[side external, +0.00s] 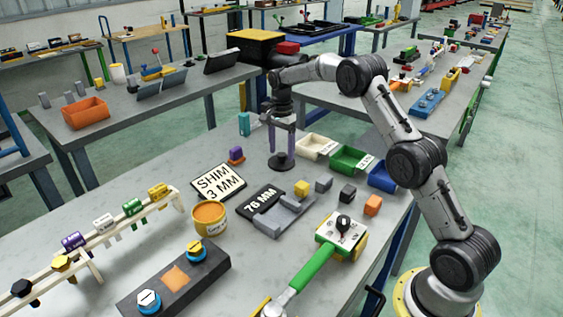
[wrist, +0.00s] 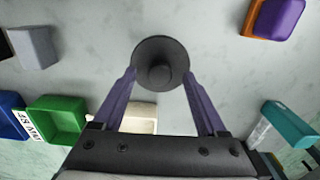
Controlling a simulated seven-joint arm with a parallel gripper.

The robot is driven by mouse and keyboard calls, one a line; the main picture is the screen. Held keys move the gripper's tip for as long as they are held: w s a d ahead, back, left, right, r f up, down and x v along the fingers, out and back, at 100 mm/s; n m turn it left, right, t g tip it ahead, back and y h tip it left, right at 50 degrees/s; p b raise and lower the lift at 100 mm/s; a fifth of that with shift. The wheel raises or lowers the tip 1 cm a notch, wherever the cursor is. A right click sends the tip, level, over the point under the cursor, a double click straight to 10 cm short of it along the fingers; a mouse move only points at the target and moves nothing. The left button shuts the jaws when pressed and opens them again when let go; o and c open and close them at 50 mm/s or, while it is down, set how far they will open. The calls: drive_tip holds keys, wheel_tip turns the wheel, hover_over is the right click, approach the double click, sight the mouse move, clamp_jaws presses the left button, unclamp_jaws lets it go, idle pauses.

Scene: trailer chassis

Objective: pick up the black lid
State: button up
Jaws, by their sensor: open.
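The black lid (side external: 281,162) is a round dark disc with a knob in its middle, lying on the grey table. In the wrist view the lid (wrist: 160,63) is at the top centre, with the knob facing the camera. My gripper (side external: 281,146) is above the lid in the side view, its purple fingers pointing down. In the wrist view the gripper (wrist: 160,72) is open, with one finger on each side of the knob. The fingertips overlap the disc's outline from this angle. I cannot tell whether they touch it.
A white bin (side external: 313,147), a green bin (side external: 350,160) and a blue bin (side external: 382,178) stand to the right. A purple and orange block (side external: 236,156) and a teal piece (side external: 244,124) are to the left. The "SHIM 3 MM" (side external: 218,183) and "76 MM" (side external: 262,199) signs are in front.

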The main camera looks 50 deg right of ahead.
drive_tip(key=shift+f, duration=0.45)
clamp_jaws()
drive_tip(key=shift+r, duration=0.2)
